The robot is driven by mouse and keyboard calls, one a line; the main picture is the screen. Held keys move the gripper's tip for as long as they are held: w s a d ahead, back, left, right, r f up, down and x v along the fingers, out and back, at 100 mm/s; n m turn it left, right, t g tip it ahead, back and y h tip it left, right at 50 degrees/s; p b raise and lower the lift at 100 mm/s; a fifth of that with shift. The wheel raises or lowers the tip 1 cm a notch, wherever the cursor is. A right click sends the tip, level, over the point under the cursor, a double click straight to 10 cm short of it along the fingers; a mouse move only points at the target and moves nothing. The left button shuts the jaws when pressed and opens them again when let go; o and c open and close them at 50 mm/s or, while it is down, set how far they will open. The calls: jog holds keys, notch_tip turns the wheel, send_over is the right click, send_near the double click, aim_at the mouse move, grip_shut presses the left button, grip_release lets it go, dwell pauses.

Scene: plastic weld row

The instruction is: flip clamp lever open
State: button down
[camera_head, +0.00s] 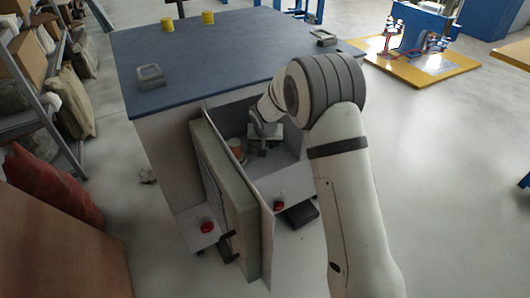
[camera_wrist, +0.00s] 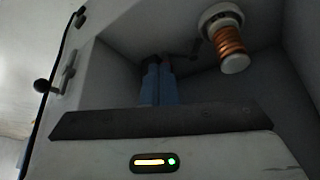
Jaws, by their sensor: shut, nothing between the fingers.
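My gripper (camera_head: 262,148) reaches into the open grey compartment in the cabinet's front. In the wrist view its blue fingers (camera_wrist: 158,72) are together, with nothing seen between them. A dark, thin part (camera_wrist: 190,52) with a small reddish spot near it lies just beyond the fingertips; it is too dim to tell whether this is the clamp lever or whether the fingers touch it. I cannot tell which is the clamp lever.
The open door (camera_head: 235,195) stands left of my arm. Red knobs (camera_head: 207,227) are on the front. Compartment walls are close around the gripper.

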notch_tip(320, 180, down, 2)
jog(key=b, duration=0.2)
send_near(256, 148)
jog(key=s+d+f, duration=0.1)
jog(key=d+f, duration=0.1)
jog(key=s+d+f, duration=0.2)
jog(key=shift+s+f, duration=0.15)
jog(key=shift+w+a+f, duration=0.1)
jog(key=shift+w+f, duration=0.05)
jog(key=shift+w, duration=1.05)
jog(key=shift+w+a+r, duration=0.1)
jog(key=shift+w+r, duration=0.05)
jog(key=shift+w, duration=0.35)
jog(key=shift+w+r, duration=0.15)
jog(key=shift+w, duration=0.35)
